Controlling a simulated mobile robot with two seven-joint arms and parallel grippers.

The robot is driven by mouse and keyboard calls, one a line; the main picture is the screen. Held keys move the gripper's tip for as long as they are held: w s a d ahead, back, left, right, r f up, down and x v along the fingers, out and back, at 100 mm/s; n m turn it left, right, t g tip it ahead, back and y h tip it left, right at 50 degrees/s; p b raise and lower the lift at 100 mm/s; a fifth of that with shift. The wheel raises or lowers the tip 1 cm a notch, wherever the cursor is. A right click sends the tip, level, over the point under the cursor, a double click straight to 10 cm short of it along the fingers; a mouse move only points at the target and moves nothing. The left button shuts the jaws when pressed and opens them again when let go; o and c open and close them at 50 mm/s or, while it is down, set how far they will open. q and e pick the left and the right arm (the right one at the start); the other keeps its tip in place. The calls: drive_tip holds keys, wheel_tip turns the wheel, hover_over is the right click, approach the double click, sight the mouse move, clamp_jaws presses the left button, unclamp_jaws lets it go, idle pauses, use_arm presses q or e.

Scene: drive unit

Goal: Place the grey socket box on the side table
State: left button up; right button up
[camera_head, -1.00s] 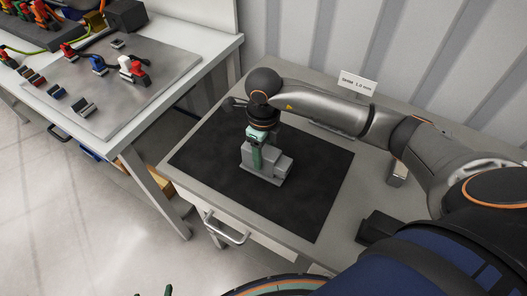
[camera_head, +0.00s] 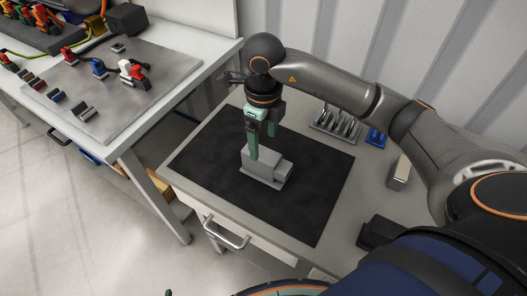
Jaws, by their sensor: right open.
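The grey socket box (camera_head: 266,170) stands upright on the black mat (camera_head: 310,188) on the side table (camera_head: 205,193). It has a flat base plate and a stepped block body. My right gripper (camera_head: 262,150), with green fingers, points down just above the box. It is open; one finger reaches down in front of the box's left part, and the other shows higher behind it. The box rests on the mat. My left gripper cannot be made out.
A workbench (camera_head: 190,52) with a metal plate, coloured plugs and small sockets stands at the left. A rack of grey tools (camera_head: 335,123), a blue item (camera_head: 376,138), a grey block (camera_head: 399,172) and a dark box (camera_head: 377,232) lie around the mat. The mat's front right is clear.

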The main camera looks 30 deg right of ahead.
wheel_tip(320, 180, up, 5)
idle(0.8)
